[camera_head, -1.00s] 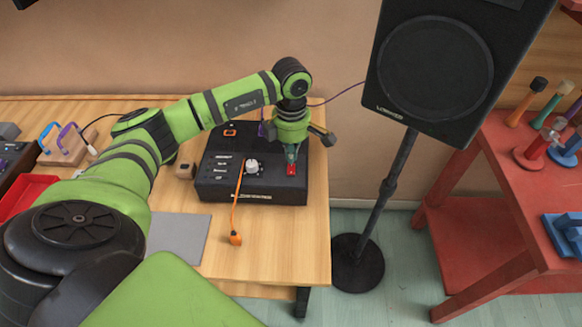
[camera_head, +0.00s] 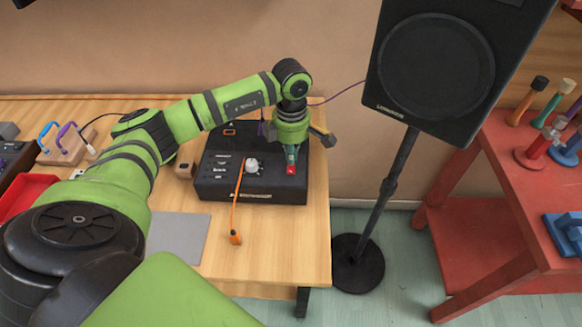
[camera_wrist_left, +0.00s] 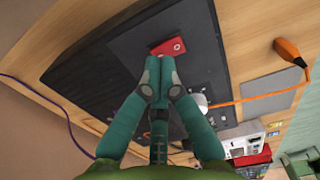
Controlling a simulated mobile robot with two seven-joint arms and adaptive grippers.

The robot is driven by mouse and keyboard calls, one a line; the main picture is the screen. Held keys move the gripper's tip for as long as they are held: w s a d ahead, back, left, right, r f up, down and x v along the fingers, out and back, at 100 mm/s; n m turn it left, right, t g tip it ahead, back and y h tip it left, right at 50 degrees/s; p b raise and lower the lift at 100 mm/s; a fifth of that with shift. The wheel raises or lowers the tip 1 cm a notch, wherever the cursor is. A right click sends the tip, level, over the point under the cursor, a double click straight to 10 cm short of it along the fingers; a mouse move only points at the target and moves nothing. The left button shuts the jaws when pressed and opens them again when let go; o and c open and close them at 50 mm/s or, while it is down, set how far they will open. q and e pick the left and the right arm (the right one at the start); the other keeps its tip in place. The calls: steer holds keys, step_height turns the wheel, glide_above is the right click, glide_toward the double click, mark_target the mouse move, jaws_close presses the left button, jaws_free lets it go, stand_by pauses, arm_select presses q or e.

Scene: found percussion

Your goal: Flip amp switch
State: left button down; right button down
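The amp (camera_head: 225,187) is a flat black box on the wooden table in the head view, with a pale knob and small labels on top. Its red switch (camera_head: 290,170) is near the right front and also shows in the left wrist view (camera_wrist_left: 168,46). My left gripper (camera_head: 291,156) points down at the switch. In the left wrist view its teal fingertips (camera_wrist_left: 158,80) are together with nothing between them, right by the switch. I cannot tell whether they touch it or which way it is set. My right gripper is not in view.
An orange cable with an orange plug (camera_head: 235,238) hangs over the amp's front. A red tray (camera_head: 22,190) and a wooden block with handles (camera_head: 65,148) lie left.

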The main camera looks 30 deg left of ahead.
arm_select(q)
steer(key=shift+s+f+b, duration=0.1)
steer(key=shift+f+b, duration=0.7)
steer(key=shift+f, duration=0.2)
steer(key=shift+r, duration=0.1)
stand_by(0.3)
steer(key=shift+r+p, duration=0.7)
steer(key=shift+r, duration=0.15)
steer(key=shift+r+p, duration=1.5)
steer(key=shift+r, duration=1.15)
steer(key=shift+f, duration=0.1)
